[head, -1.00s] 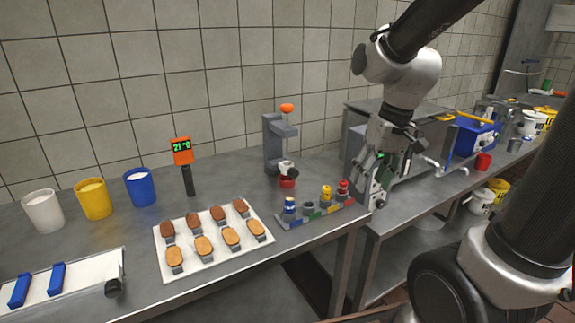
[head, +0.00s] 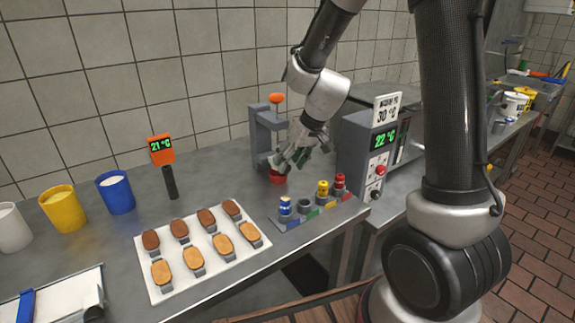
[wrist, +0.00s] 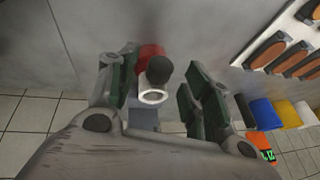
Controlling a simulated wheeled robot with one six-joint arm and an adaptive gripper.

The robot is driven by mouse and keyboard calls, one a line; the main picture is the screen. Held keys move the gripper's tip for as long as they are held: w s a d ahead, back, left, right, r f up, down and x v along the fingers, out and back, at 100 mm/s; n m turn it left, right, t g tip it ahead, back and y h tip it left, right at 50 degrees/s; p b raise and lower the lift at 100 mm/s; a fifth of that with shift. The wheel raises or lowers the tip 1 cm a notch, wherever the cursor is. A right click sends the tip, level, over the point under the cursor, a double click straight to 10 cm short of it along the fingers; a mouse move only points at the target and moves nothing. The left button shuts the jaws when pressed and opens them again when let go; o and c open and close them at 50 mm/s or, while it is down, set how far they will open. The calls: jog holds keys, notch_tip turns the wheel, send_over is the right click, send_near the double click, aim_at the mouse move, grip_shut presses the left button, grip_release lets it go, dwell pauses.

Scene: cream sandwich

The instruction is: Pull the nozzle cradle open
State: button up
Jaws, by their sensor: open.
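The grey stand (head: 262,135) with an orange knob on top (head: 276,98) stands at the back of the bench. A red cup-like part (head: 278,178) sits low at its front, and it shows in the wrist view (wrist: 150,56). In the wrist view a dark round knob (wrist: 159,70) and a white ring (wrist: 153,97) lie beside the red part. I cannot tell which of these belong to the nozzle cradle. My gripper (head: 284,164) is at the stand's front. In the wrist view its open fingers (wrist: 160,78) are on either side of the knob, with no clear contact.
A rack (head: 318,214) with blue, yellow and red capped nozzles lies just in front. A white tray of biscuits (head: 158,291) is to the left. The grey control box (head: 362,165), reading 22 °C, stands close on the right. An orange 21 °C display (head: 161,150) stands left.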

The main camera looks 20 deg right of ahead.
jog(key=shift+x, duration=1.05)
grip_shut()
jog(key=s, duration=0.2)
jog(key=s+d, duration=0.1)
jog(key=s, duration=0.1)
jog(key=s+d, duration=0.1)
jog(key=s, duration=0.1)
jog(key=shift+s+d, duration=0.1)
jog(key=shift+s, duration=0.15)
grip_release()
jog(key=v, duration=1.2)
